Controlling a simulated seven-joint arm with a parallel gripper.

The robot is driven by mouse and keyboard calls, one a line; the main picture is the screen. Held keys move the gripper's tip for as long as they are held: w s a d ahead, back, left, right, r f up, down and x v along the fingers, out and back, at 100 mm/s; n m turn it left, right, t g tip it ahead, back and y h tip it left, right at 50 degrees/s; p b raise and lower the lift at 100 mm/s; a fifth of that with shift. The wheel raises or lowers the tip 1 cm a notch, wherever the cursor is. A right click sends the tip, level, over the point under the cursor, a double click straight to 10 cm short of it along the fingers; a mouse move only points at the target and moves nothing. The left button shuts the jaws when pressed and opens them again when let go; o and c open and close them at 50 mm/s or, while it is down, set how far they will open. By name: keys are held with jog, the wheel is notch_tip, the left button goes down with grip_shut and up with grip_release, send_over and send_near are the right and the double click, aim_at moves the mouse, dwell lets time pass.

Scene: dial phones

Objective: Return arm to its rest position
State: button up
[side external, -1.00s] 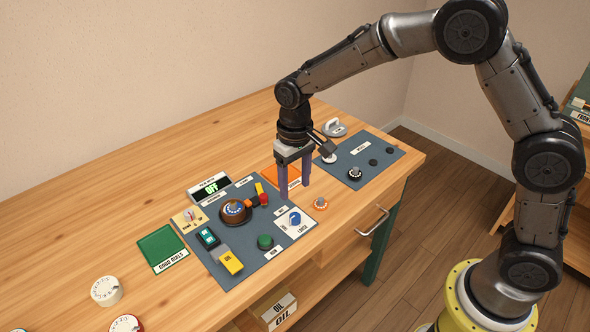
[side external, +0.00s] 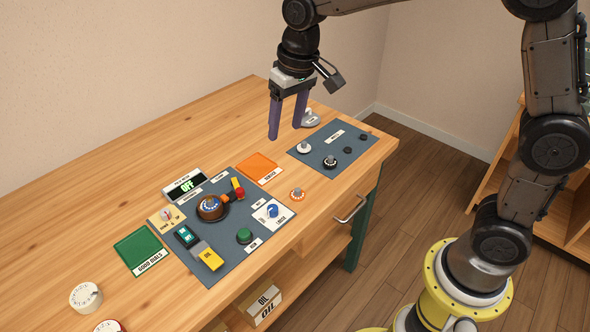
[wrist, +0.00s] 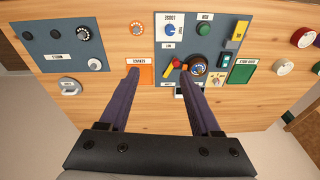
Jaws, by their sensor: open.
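My gripper (side external: 287,118) is open and empty, with its two purple fingers spread.
Below are the control panel (side external: 222,265) with dial, switches and buttons, a smaller panel (side external: 325,160) with knobs, an orange pad (side external: 258,167), a green pad (side external: 135,247) and a loose orange-ringed dial (side external: 297,194). The table's back left is clear.

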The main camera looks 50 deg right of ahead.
jog(key=s+d+r+t, duration=0.1)
jog(key=s+d+r, duration=0.25)
jog(key=s, duration=0.25)
jog(key=s+d+r+t, duration=0.2)
jog(key=s+r, duration=0.2)
jog(key=s, duration=0.3)
jog(key=s+d+f+n, duration=0.1)
jog(key=s+f, duration=0.4)
jog(key=s, duration=0.7)
jog(key=shift+d+f+t, duration=0.25)
jog(key=shift+d+t, duration=0.05)
